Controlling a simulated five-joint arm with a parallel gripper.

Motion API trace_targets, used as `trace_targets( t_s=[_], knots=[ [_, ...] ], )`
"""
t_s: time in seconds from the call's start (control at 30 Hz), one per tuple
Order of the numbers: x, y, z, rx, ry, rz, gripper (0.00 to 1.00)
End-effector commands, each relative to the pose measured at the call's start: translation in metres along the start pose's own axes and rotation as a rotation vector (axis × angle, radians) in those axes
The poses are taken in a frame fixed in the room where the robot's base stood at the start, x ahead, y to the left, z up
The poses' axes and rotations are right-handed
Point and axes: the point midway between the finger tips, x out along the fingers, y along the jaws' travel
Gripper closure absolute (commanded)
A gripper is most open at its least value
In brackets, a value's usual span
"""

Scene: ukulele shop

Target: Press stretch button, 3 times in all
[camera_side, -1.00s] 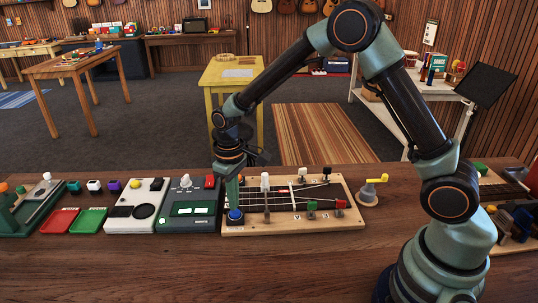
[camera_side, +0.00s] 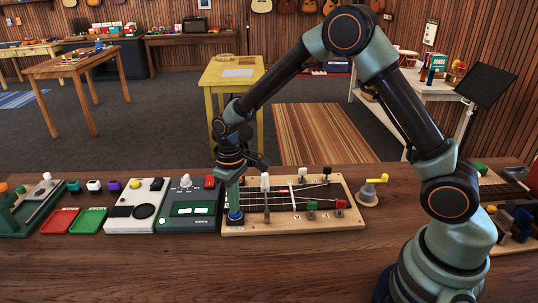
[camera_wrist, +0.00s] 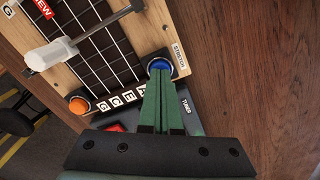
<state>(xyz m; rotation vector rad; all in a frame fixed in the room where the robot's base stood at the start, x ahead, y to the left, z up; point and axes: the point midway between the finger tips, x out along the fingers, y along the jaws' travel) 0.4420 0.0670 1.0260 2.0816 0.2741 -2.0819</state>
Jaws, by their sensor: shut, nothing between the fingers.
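The stretch button is a blue round button (camera_side: 235,219) in a dark ring at the near left corner of the wooden fretboard panel (camera_side: 300,226). In the wrist view the blue button (camera_wrist: 160,65) sits beside a STRETCH label (camera_wrist: 180,57). My gripper (camera_side: 234,208) is shut and empty, pointing down at the button. Its green fingertips (camera_wrist: 160,76) appear to touch the button's top and hide part of it. I cannot tell how far the button is pressed in.
The grey-green tuner box (camera_side: 192,212) stands close on the left of the panel. The panel carries several levers and pegs, plus an orange button (camera_wrist: 79,105). A yellow-handled crank (camera_side: 369,193) stands to the right. The table front is clear.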

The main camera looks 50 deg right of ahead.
Motion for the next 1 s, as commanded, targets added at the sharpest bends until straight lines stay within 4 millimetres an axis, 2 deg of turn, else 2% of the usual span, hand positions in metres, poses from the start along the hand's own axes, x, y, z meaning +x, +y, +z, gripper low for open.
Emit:
trace_targets(
  t_s=[1.0],
  knots=[
    [-0.070,0.000,0.000,0.000,0.002,0.000,1.00]
  ],
)
